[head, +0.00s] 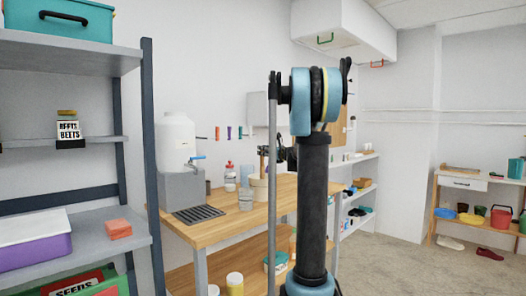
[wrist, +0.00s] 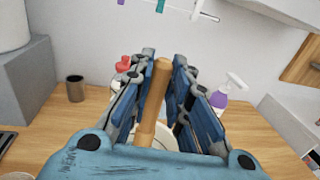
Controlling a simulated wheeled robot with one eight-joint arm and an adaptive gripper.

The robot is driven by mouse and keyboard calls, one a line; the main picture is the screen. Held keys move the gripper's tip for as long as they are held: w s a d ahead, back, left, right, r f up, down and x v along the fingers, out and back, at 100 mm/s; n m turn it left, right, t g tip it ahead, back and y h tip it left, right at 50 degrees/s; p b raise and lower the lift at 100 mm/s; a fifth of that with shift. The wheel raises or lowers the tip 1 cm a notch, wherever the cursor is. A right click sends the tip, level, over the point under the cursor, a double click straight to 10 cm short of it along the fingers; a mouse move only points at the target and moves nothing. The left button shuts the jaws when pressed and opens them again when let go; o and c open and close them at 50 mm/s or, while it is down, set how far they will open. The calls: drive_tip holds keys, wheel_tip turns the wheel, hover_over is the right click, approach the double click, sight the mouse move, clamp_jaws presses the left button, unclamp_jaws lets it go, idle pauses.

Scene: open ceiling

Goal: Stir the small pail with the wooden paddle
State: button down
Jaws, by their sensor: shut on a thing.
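My gripper (wrist: 160,90) is shut on the wooden paddle (wrist: 154,105), whose light brown handle stands upright, slightly tilted, between the blue finger pads in the wrist view. The paddle's lower end runs down toward the small pail and is hidden by my gripper. The small cream pail (wrist: 172,143) shows only in part below the fingers. In the head view the pail (head: 258,190) stands on the wooden table, with my dark gripper (head: 283,152) just above it, partly behind my arm. I cannot tell how deep the paddle reaches.
The wooden table (head: 222,212) also carries a white water dispenser (head: 176,140), a clear cup (head: 245,199) and a red-topped bottle (head: 229,176). A dark cup (wrist: 75,88) and a purple spray bottle (wrist: 222,96) stand near the wall. A grey shelf (head: 90,245) is at left.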

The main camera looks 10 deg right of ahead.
sight(263, 162)
drive_tip(key=shift+f, duration=2.85)
drive_tip(key=shift+s, duration=0.1)
